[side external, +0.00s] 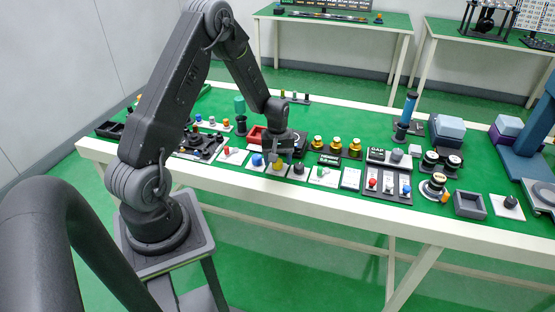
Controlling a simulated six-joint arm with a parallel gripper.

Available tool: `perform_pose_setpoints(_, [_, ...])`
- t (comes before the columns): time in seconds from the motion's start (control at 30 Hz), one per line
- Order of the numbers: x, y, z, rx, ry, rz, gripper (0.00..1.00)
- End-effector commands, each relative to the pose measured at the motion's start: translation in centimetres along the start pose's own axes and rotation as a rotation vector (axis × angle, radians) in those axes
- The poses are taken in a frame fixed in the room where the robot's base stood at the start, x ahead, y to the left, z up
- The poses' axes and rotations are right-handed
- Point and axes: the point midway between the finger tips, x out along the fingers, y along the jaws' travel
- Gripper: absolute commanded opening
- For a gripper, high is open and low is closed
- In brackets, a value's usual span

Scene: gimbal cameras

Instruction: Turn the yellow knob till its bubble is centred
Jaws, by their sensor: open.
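The bubble is too small to make out in this view.
A blue knob (257,160) stands close on the left and a black knob (298,168) close on the right. Several brass-coloured pieces (336,144) stand to the right. The bench (420,218) is crowded, with a narrow bare front edge.

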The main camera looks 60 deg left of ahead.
Motion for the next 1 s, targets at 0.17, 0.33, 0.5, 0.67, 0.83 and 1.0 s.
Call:
perform_pose_setpoints(0.17, [-2.9, 0.0, -0.1, 0.000, 0.005, 0.003, 0.61])
perform_pose_setpoints(0.33, [-6.8, 0.1, -0.1, 0.000, 0.006, 0.004, 0.61])
perform_pose_setpoints(0.5, [-10.3, 0.0, -0.1, 0.000, 0.005, 0.003, 0.61])
perform_pose_setpoints(0.67, [-12.4, 0.0, 0.0, 0.000, 0.003, 0.002, 0.61])
perform_pose_setpoints(0.83, [-13.3, 0.0, 0.0, 0.000, 0.001, 0.001, 0.61])
perform_pose_setpoints(1.0, [-13.4, 0.0, 0.0, 0.000, 0.000, 0.000, 0.61])
